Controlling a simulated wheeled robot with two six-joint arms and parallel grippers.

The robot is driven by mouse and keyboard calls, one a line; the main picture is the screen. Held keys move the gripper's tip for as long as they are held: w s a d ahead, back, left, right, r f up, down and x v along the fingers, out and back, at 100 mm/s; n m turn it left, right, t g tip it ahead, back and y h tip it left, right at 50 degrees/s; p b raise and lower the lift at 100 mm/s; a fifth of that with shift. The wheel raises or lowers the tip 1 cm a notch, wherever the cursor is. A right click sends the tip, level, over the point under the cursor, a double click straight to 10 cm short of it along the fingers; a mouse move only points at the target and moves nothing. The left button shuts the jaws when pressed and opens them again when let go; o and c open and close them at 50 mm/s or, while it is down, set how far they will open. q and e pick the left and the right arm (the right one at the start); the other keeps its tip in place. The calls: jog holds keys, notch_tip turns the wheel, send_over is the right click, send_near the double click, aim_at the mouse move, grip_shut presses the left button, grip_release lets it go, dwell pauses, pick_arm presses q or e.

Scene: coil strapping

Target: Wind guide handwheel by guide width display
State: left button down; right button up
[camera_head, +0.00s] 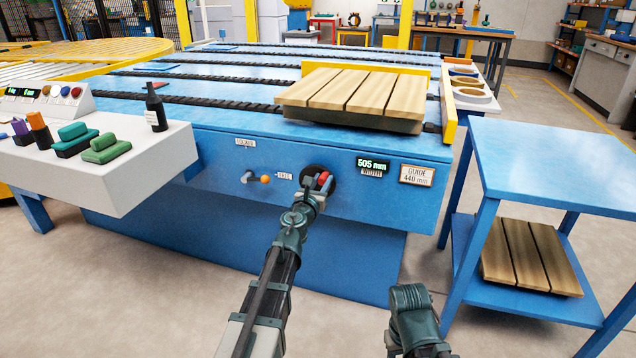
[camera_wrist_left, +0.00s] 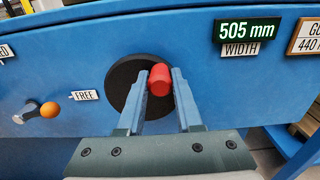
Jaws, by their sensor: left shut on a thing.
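The guide handwheel (camera_wrist_left: 122,82) is a dark disc with a red knob (camera_wrist_left: 160,80) on the blue front panel; in the head view the handwheel (camera_head: 311,174) is partly hidden by my gripper. My left gripper (camera_head: 317,188) is shut on the red knob, with one finger on each side of it in the left wrist view (camera_wrist_left: 162,88). The width display (camera_wrist_left: 247,30) reads 505 mm; it also shows in the head view (camera_head: 372,165). A guide card (camera_head: 416,176) beside it reads 440 mm. My right gripper is not visible; only part of the right arm shows.
An orange-tipped lever (camera_head: 257,178) sits left of the handwheel, with a FREE label between them. A wooden pallet (camera_head: 353,95) stands on the blue conveyor table (camera_head: 220,110). A blue side table (camera_head: 560,160) stands at right. A white bench (camera_head: 150,180) is at left.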

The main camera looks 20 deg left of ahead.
aim_at(308, 171)
pick_arm(q)
jog(key=n, duration=0.1)
jog(key=a+n, duration=0.1)
jog(key=n, duration=0.1)
jog(key=shift+a+r+p, duration=0.1)
jog(key=shift+r+p, duration=0.25)
jog(key=shift+r, duration=0.05)
jog(key=shift+a+n, duration=0.3)
jog(key=shift+n, duration=0.6)
jog(key=shift+w, duration=0.1)
jog(key=shift+a+r+n, duration=0.15)
jog(key=shift+a+n, duration=0.35)
jog(key=shift+n, duration=0.6)
jog(key=shift+a+n, duration=0.25)
jog(key=shift+n, duration=0.45)
jog(key=shift+a+n, duration=0.25)
jog(key=shift+n, duration=0.45)
jog(key=n, duration=0.1)
jog(key=a+n, duration=0.1)
jog(key=n, duration=0.2)
jog(key=shift+a+f+n, duration=0.35)
jog(key=shift+a+n, duration=0.05)
